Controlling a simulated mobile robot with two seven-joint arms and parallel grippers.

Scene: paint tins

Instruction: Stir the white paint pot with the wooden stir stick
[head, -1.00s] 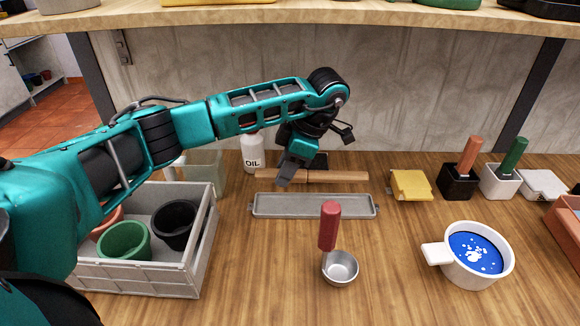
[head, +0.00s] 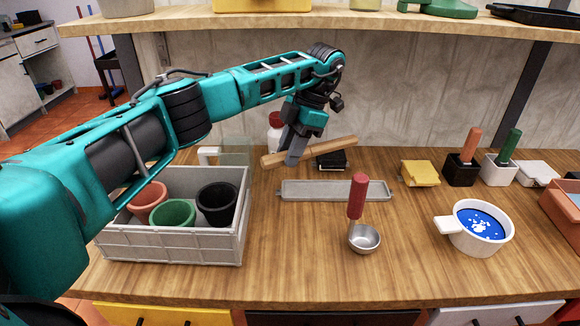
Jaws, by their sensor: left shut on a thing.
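The wooden stir stick (head: 330,147) is a pale rod held off the bench behind the grey tray, its right end tilted up. My left gripper (head: 293,158) is shut on it left of its middle, with the fingers pointing down. The white paint pot (head: 480,246) stands upright at the right of the bench, with a stubby handle on its left. It holds blue paint with white specks. The stick is well to the left of the pot and farther back. My right gripper is not in view.
A grey tray (head: 281,193) and a red-handled ladle (head: 357,197) lie between stick and pot. A grey crate (head: 173,249) of pots is at left. A yellow block (head: 420,173) and brush holders (head: 460,174) stand at the back right. A shelf (head: 400,22) runs overhead.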

